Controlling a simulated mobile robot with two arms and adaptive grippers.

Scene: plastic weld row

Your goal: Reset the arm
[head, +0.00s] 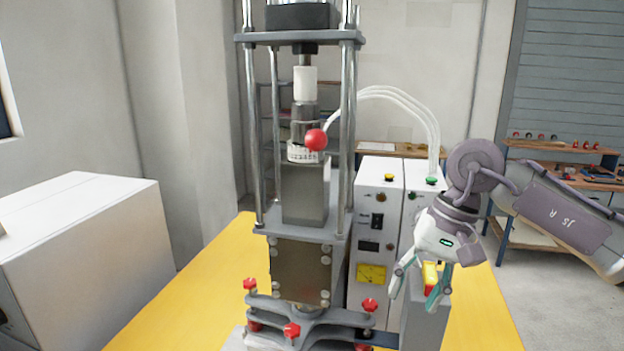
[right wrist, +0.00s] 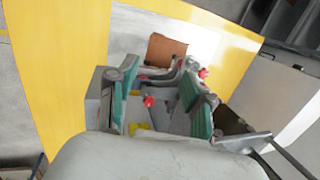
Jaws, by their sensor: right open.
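My right arm (head: 565,217) comes in from the right in the head view, bent downward at the wrist. My right gripper (head: 415,296) points down with its two green-padded fingers apart. It is in front of the white control cabinet, over a grey box (head: 424,330) with a small yellow part (head: 431,274) on top. In the right wrist view the open fingers of the gripper (right wrist: 160,76) show, with nothing clearly held between them. Whether a finger touches the grey box cannot be told. My left gripper is not in view.
A tall press (head: 304,190) with metal columns and a red ball knob (head: 316,139) stands left of my gripper. Red knobs stick out at its base. The white cabinet (head: 378,220) has hoses above it. The yellow table (head: 478,310) is bare at right. A white box (head: 85,240) is far left.

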